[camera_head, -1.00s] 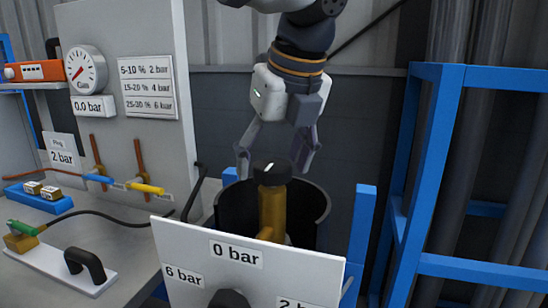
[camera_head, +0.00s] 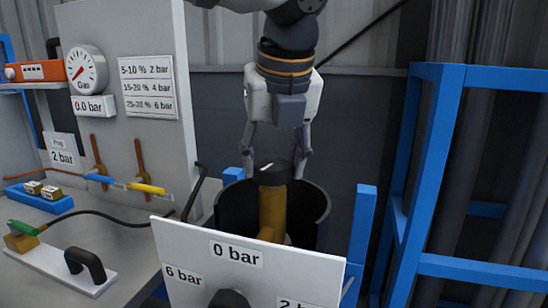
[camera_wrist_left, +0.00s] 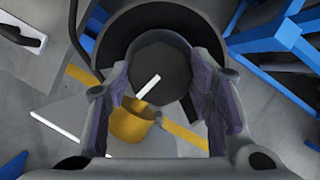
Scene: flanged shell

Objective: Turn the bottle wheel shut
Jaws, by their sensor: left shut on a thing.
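The black bottle wheel (camera_head: 273,176) sits on top of a brass valve body (camera_head: 272,212), which stands upright inside a dark round shell (camera_head: 232,213). A white mark shows on the wheel's top. My left gripper (camera_head: 275,168) comes down from above and is shut on the wheel, with one finger on each side. In the left wrist view the wheel (camera_wrist_left: 162,64) lies between the two fingers, with its white mark pointing up and right. The brass body (camera_wrist_left: 130,125) shows below it. My right gripper is not in view.
A white panel (camera_head: 245,282) marked 0 bar, 6 bar and 2 stands in front of the shell. A gauge (camera_head: 87,69) reading 0.0 bar is on the grey board at left. A blue frame (camera_head: 405,170) stands at right.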

